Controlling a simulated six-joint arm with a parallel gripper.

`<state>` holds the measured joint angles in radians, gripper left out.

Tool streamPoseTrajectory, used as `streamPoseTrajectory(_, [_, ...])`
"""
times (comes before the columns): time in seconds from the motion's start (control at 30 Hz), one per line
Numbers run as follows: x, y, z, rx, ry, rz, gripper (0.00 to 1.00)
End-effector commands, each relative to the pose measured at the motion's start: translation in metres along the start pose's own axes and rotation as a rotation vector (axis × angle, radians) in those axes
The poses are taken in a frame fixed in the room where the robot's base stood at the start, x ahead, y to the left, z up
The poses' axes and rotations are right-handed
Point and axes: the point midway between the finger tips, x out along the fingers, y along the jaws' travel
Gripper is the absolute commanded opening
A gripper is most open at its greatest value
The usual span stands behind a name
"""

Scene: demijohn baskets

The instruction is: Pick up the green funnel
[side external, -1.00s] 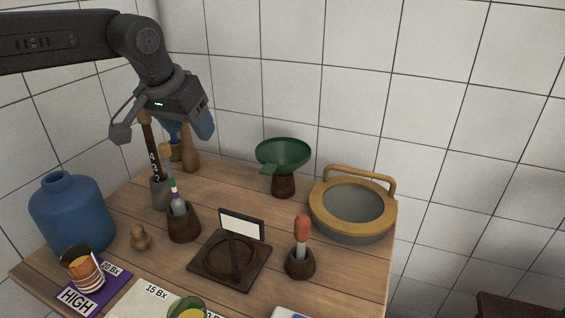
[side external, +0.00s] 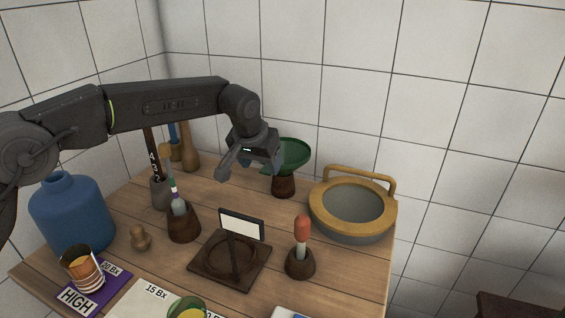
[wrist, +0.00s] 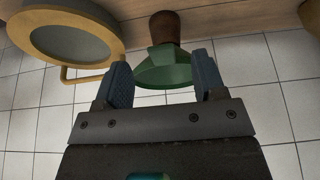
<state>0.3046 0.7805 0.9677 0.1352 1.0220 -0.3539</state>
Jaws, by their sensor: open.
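The green funnel (side external: 294,155) sits mouth up in a dark wooden stand (side external: 284,186) toward the back of the table. In the side view my gripper (side external: 251,172) is in front of and left of the funnel and hides part of its left side. In the wrist view the funnel (wrist: 163,68) shows between and beyond my two blue fingers, with its stand (wrist: 165,27) above it in the picture. My gripper (wrist: 162,80) is open and holds nothing. I cannot tell whether a finger touches the funnel.
A grey basin with a tan rim and handle (side external: 317,205) stands just right of the funnel. A red-topped tool in a cup (side external: 302,230) and a dark stand with a white card (side external: 241,224) are nearer. A blue demijohn (side external: 72,215) is at left. Tiled wall rises behind.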

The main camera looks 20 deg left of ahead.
Motion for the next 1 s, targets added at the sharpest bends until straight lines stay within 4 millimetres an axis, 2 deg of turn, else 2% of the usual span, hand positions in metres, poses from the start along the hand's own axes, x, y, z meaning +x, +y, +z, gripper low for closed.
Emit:
streamPoseTrajectory(0.17, [0.012,0.000,-0.001,0.000,0.000,0.000,0.64])
streamPoseTrajectory(0.4, [0.046,0.000,-0.005,0.001,0.000,0.001,0.64])
streamPoseTrajectory(0.5, [0.054,0.000,-0.005,0.001,0.002,0.001,0.64])
streamPoseTrajectory(0.77, [0.056,0.000,-0.006,0.001,0.003,0.002,0.64])
streamPoseTrajectory(1.0, [0.056,0.000,-0.005,0.001,0.003,0.002,0.41])
